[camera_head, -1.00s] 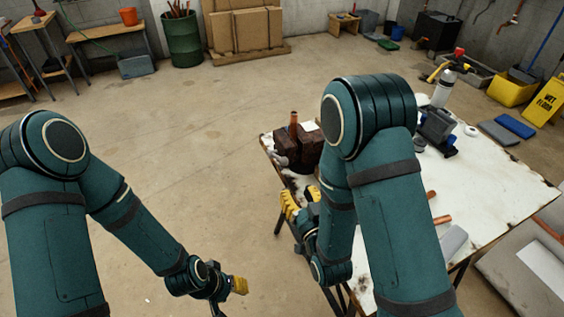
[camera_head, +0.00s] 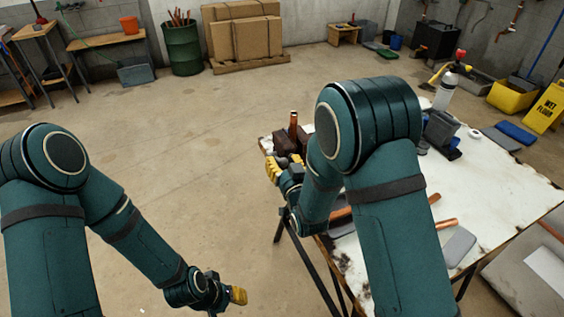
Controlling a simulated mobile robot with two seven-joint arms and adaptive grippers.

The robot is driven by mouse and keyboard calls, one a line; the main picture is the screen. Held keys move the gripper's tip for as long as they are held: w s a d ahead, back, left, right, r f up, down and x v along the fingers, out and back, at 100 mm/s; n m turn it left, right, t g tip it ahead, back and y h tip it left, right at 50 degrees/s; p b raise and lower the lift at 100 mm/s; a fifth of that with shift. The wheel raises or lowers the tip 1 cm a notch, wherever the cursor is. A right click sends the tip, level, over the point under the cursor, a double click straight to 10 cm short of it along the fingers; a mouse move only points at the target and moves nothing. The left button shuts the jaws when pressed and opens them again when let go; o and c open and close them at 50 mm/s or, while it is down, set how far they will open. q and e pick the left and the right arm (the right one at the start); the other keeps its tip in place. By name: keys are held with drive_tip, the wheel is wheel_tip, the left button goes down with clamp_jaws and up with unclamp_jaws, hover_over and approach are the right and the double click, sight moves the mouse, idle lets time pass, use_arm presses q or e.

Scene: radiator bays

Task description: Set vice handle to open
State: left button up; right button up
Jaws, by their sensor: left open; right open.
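The vice (camera_head: 282,141) is a dark brown block at the far left corner of the white-topped table. An upright copper pipe (camera_head: 293,124) stands in it. Part of the grey vice handle (camera_head: 283,160) shows at the vice's near side, and the rest is hidden behind my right gripper and arm. My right gripper (camera_head: 273,169), with yellow fingertips, is open right beside the handle. I cannot tell whether they touch. My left gripper (camera_head: 238,295) is open and empty, low over the floor left of the table.
Loose copper pipes (camera_head: 446,224) and a grey pad (camera_head: 459,247) lie on the table (camera_head: 497,195). A gas torch bottle (camera_head: 446,90) and a dark tool (camera_head: 440,132) stand at its back right. A yellow wet-floor sign (camera_head: 546,107) is beyond. The floor left of the table is clear.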

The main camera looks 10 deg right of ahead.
drive_tip(key=shift+w, duration=0.2)
clamp_jaws()
drive_tip(key=shift+w+a+r+g+p, duration=0.15)
drive_tip(key=shift+w+r+g+p, duration=0.15)
drive_tip(key=shift+r+g+p, duration=0.65)
drive_tip(key=shift+w+h+p, duration=0.3)
drive_tip(key=shift+p, duration=0.55)
drive_tip(key=shift+w+a+g, duration=0.1)
drive_tip(key=shift+a+g, duration=0.05)
drive_tip(key=shift+g, duration=0.3)
